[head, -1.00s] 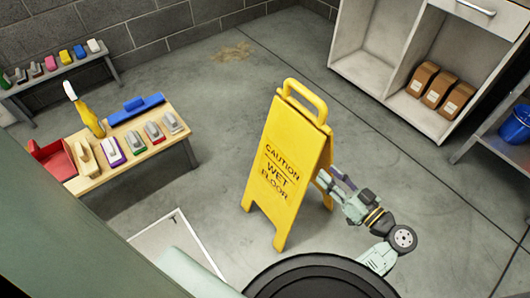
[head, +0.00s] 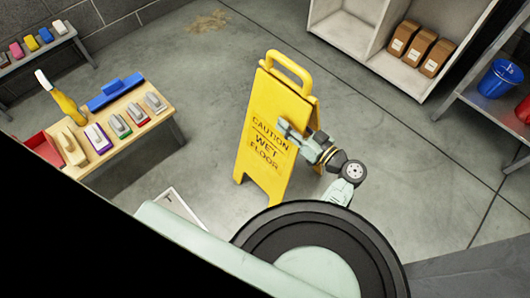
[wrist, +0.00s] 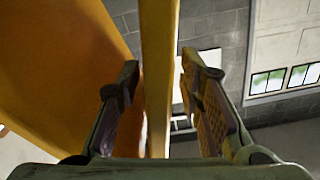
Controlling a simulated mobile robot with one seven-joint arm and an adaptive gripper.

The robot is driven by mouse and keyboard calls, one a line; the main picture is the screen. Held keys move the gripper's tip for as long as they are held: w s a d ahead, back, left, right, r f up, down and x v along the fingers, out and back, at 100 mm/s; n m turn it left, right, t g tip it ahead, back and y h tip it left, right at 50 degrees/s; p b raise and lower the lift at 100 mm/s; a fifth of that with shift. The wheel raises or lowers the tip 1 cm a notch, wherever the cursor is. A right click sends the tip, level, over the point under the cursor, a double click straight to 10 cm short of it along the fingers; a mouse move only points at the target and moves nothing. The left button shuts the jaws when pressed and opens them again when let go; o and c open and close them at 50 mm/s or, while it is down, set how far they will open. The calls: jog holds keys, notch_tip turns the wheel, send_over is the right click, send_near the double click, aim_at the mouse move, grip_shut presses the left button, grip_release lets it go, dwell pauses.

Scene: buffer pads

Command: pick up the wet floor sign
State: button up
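The yellow wet floor sign (head: 263,155) stands upright on the grey floor, with a loop handle (head: 290,68) on top and black lettering on its front panel. My gripper (head: 286,128) is at the sign's right side, overlapping the upper right of the front panel in the head view. In the wrist view, my gripper (wrist: 160,92) is open, with one yellow panel (wrist: 158,60) of the sign seen edge-on between its fingers. A gap shows beside the right finger. Another yellow panel (wrist: 50,60) fills the left. Contact cannot be told.
A white shelf (head: 345,40) holding brown packages (head: 420,53) is at the back right. A blue bucket (head: 499,80) sits on a grey shelf at right. Floor around the sign is mostly clear.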

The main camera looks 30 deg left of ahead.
jog(key=shift+x, duration=0.9)
grip_shut()
jog(key=shift+r, duration=0.1)
dwell(0.3)
